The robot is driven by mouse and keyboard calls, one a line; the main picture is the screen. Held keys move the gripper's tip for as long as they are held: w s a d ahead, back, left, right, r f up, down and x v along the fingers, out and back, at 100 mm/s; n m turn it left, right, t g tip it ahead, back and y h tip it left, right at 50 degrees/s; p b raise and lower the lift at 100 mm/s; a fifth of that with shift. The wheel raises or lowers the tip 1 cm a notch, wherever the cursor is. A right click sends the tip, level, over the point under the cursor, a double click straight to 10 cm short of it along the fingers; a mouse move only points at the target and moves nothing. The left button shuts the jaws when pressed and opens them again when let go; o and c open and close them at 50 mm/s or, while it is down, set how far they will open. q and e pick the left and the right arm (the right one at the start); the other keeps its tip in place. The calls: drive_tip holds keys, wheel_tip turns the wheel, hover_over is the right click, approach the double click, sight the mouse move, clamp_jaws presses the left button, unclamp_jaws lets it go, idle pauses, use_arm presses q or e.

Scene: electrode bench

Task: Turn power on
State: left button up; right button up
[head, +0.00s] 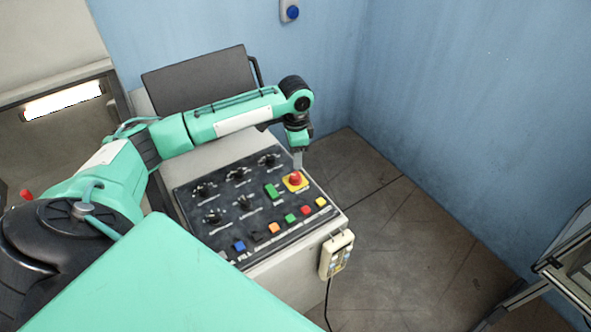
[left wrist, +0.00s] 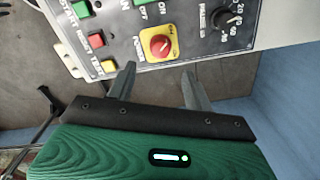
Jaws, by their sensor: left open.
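The control panel (head: 215,235) is black with knobs and coloured buttons. A red round knob (head: 295,178) on a yellow plate sits near its right edge; the knob also shows in the left wrist view (left wrist: 160,45). A green switch (head: 271,190) lies to its left. In the left wrist view, ON and OFF labels show at the top edge, beyond the red knob. My left gripper (head: 298,162) is above the red knob. Its fingers (left wrist: 159,74) are open and empty, pointing toward the knob; contact cannot be told. My right gripper is not in view.
A front row holds blue (head: 239,246), orange (head: 274,228), green, red and yellow (head: 320,202) buttons. Several black dials stand behind. A wired pendant (head: 336,254) hangs on the console's side. A dark screen (head: 200,80) stands behind the panel.

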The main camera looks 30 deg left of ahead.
sight(295, 175)
use_arm(q)
wheel_tip(295, 175, down, 8)
drive_tip(key=shift+r+p, duration=0.25)
drive_tip(key=shift+p, duration=0.7)
drive_tip(key=shift+f, duration=0.55)
drive_tip(key=c, duration=1)
